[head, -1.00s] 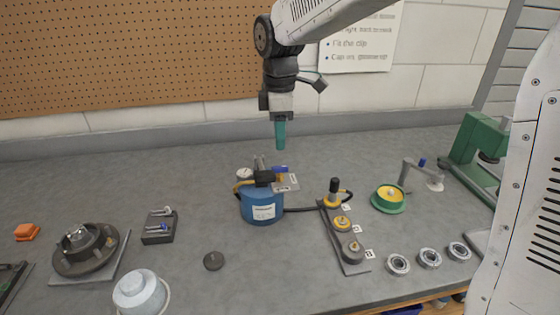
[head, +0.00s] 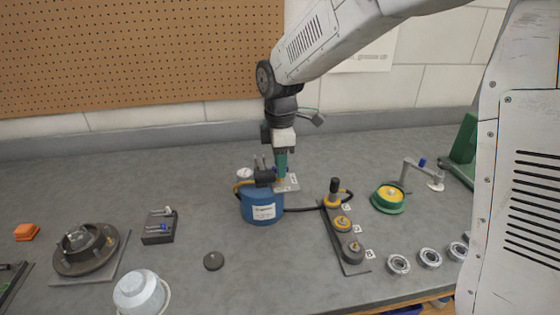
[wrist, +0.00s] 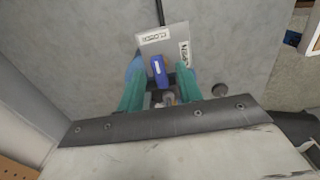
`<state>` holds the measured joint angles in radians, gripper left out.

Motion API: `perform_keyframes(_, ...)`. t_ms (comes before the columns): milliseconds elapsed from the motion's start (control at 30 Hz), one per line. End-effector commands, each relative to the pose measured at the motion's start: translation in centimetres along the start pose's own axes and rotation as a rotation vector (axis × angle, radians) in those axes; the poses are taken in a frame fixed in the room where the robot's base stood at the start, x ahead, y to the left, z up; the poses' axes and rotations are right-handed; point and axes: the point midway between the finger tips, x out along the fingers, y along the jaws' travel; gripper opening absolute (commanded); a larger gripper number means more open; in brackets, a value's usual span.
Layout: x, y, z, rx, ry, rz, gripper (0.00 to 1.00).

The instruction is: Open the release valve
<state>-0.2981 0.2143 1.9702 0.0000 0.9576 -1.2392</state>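The release valve sits on top of a blue tank (head: 262,206) with a white label. Its blue lever (wrist: 159,68) shows in the wrist view, pointing at the "CLOSED" label on a grey plate (wrist: 176,38); the other label sits at the plate's right side. The plate also shows in the head view (head: 291,184). My gripper (head: 281,180) points down at the valve. In the wrist view its two green fingers (wrist: 160,78) stand apart, one on each side of the lever, with gaps showing. In the head view my fingers hide the lever.
A black hose runs from the tank to a strip of round fittings (head: 343,224) on the right. A green-and-yellow spool (head: 388,196) stands beyond. A dark hub (head: 85,249) and a small block with pins (head: 160,226) are at left. The bench in front of the tank is mostly clear.

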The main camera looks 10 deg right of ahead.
Motion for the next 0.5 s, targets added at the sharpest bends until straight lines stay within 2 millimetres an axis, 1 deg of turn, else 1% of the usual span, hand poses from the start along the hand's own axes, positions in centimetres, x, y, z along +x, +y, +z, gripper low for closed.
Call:
perform_keyframes(33,-0.02,0.00,0.00,0.000,0.000,0.000,0.35)
perform_keyframes(67,-0.02,0.01,0.00,0.000,0.000,0.000,0.27)
perform_keyframes(100,-0.03,0.00,0.00,0.000,0.000,0.000,0.16)
perform_keyframes(167,-0.04,0.01,0.00,0.000,0.000,0.000,0.00)
perform_keyframes(500,-0.07,0.02,0.00,0.022,0.000,0.001,0.00)
